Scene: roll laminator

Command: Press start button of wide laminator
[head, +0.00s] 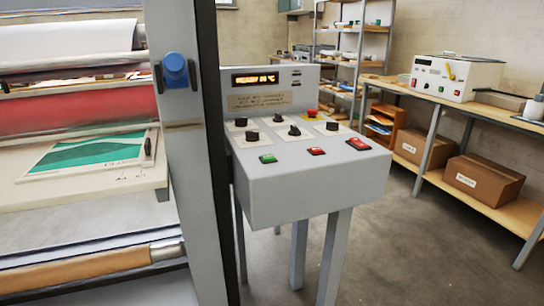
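The wide laminator (187,215) fills the left side, with a red roller (70,110) and a green-and-white print (90,153) on its feed table. Its grey control console (310,192) stands right of the frame post. A green button (268,158) sits at the console's front left. A red button (317,151) is in the front middle, and a larger red switch (358,144) is at the right. A lit orange display (257,78) is on the back panel. Neither gripper is in view.
A wooden workbench (430,97) along the right wall carries a white machine (457,77), with cardboard boxes (484,178) on its lower shelf. A loaded shelf rack (350,50) stands behind. The floor (410,250) between console and bench is clear.

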